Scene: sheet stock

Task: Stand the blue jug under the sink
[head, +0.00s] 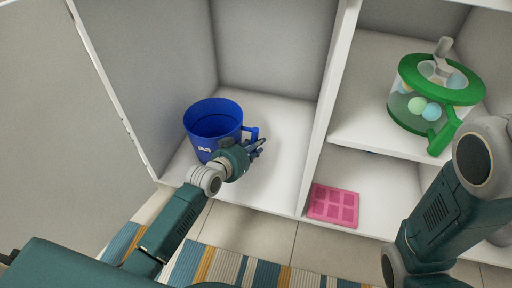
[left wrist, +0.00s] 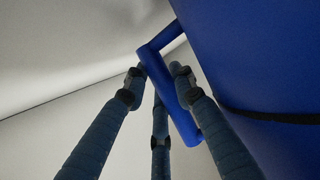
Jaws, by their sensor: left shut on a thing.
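The blue jug (head: 213,118) stands upright on the white floor of the left cabinet compartment, near its front left. Its handle (head: 251,132) points right. My left gripper (head: 256,148) is at the handle, in front and to the right of the jug. In the left wrist view the fingers (left wrist: 158,90) close around the blue handle (left wrist: 180,105), with the jug wall (left wrist: 255,60) at right. My right gripper is out of view; only part of my right arm shows in the head view. No sink shows in either view.
A green-lidded clear container (head: 432,95) with balls stands on the right shelf. A pink tray (head: 333,205) lies in the lower right compartment. A white divider (head: 325,110) separates the compartments. The left compartment is clear behind and right of the jug. A striped rug (head: 225,266) lies in front.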

